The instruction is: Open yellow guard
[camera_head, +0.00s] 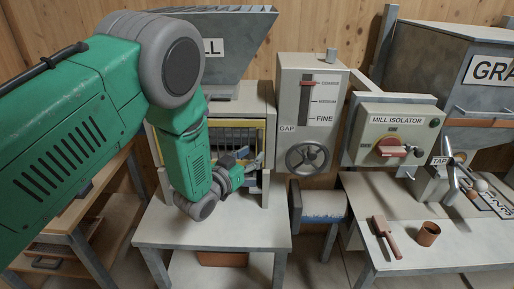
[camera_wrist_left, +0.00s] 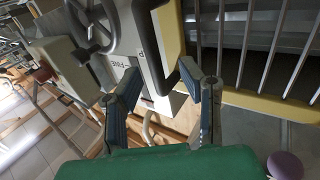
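The yellow guard (camera_head: 236,123) is a yellow frame with metal bars across the front of the mill. It looks shut, and my left arm hides much of its left and lower part. In the left wrist view the guard (camera_wrist_left: 268,104) fills the upper right, with its bars running up from a yellow edge. My left gripper (camera_head: 254,163) is in front of the guard's right side. In the left wrist view my left gripper (camera_wrist_left: 160,72) has its fingers apart and nothing clearly held between them. Whether a finger touches the guard cannot be told. My right gripper is not in view.
Right of the mill stands a grey gap panel (camera_head: 311,110) with a handwheel (camera_head: 307,158). Further right is the mill isolator box (camera_head: 394,135) with a red switch. The table (camera_head: 215,229) below the mill is clear.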

